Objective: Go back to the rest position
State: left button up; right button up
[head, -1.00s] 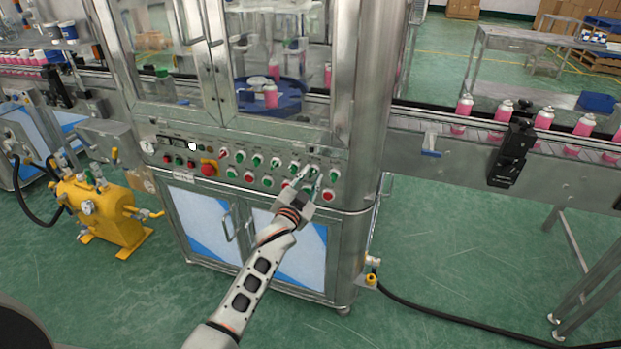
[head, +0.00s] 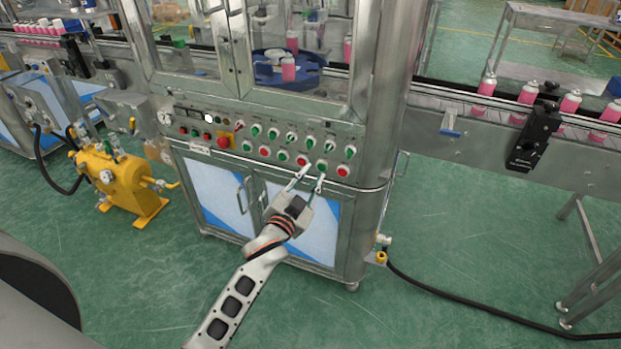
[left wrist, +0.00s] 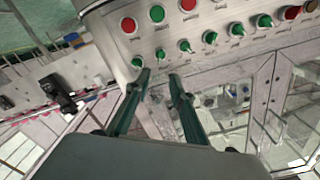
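My left gripper (head: 311,180) is in front of the lower right part of the machine's control panel (head: 215,112). Its two fingers are spread apart with nothing between them. In the left wrist view the open gripper (left wrist: 160,82) points toward the panel's green knobs (left wrist: 185,46) and the machine's glass doors. In the head view the fingertips lie just below the lower row of buttons. I cannot tell whether they touch the panel. My right gripper is not in view.
A conveyor (head: 460,120) with pink cans (head: 528,92) runs to the right. A yellow pump unit (head: 122,185) stands on the floor at left. A black hose (head: 480,312) lies on the floor at right. Green floor in front of the cabinet is clear.

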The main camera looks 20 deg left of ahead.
pick_arm(q)
jog(key=shift+s, duration=0.2)
dwell(0.3)
jog(key=s+d+f+n+g+h, duration=0.1)
jog(key=s+f+g, duration=0.2)
jog(key=s+f, duration=0.8)
jog(key=s+d+f+n+g+h, duration=0.1)
jog(key=s+f+g, duration=0.3)
jog(key=s+f, duration=0.7)
jog(key=s, duration=0.8)
jog(key=shift+s+d+f, duration=0.2)
jog(key=shift+d+f, duration=0.05)
jog(key=shift+d, duration=0.05)
